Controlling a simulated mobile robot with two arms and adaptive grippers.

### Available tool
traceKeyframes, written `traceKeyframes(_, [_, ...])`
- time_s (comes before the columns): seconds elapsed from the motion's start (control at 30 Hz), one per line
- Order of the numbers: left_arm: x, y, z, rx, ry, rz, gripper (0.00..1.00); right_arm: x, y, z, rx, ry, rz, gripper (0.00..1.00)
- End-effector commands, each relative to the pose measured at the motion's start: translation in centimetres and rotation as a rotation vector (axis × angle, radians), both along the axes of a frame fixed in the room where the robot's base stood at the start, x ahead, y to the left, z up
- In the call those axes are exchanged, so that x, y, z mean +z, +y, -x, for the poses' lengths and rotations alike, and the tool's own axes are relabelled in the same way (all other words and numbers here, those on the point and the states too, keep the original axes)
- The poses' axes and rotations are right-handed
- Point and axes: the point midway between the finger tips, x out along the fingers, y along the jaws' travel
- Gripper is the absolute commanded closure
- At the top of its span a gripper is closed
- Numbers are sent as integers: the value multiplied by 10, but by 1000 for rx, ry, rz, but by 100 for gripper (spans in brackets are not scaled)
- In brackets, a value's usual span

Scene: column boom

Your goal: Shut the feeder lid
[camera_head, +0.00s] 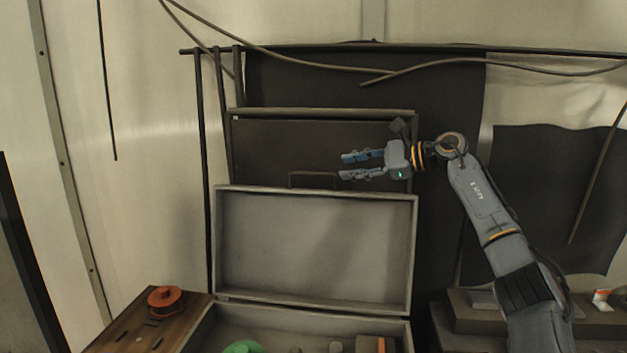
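The feeder lid (312,250) is a grey framed panel standing open, upright, at the back of the feeder box (300,318). The box is cut off by the bottom edge, and its open inside shows. A dark handle (313,174) shows just above the lid's top edge; I cannot tell whether it belongs to the lid or to the panel behind. My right gripper (343,166) is above the lid's top edge, right of the handle, fingers pointing left. Its two fingers are apart with nothing between them. My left gripper is not in view.
A dark framed panel (270,140) stands behind the lid. In the box lie a green thing (242,347) and an orange-brown block (372,344). A wooden surface at left carries an orange spool (165,299). A grey ledge (470,315) is at right. Cables (420,72) hang across the top.

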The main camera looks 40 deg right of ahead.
Motion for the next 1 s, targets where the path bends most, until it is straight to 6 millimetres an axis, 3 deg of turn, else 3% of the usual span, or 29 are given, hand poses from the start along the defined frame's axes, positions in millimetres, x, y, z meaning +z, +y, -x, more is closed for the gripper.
traceKeyframes(0.1, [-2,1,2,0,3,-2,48,1,-14,14,-2,21,48,66])
traceKeyframes(0.2, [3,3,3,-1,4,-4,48,0,-13,9,2,27,55,66])
traceKeyframes(0.7, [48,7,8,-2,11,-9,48,-25,25,-78,3,25,48,66])
traceKeyframes(1.0, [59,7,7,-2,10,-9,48,-38,36,-104,1,25,52,66])
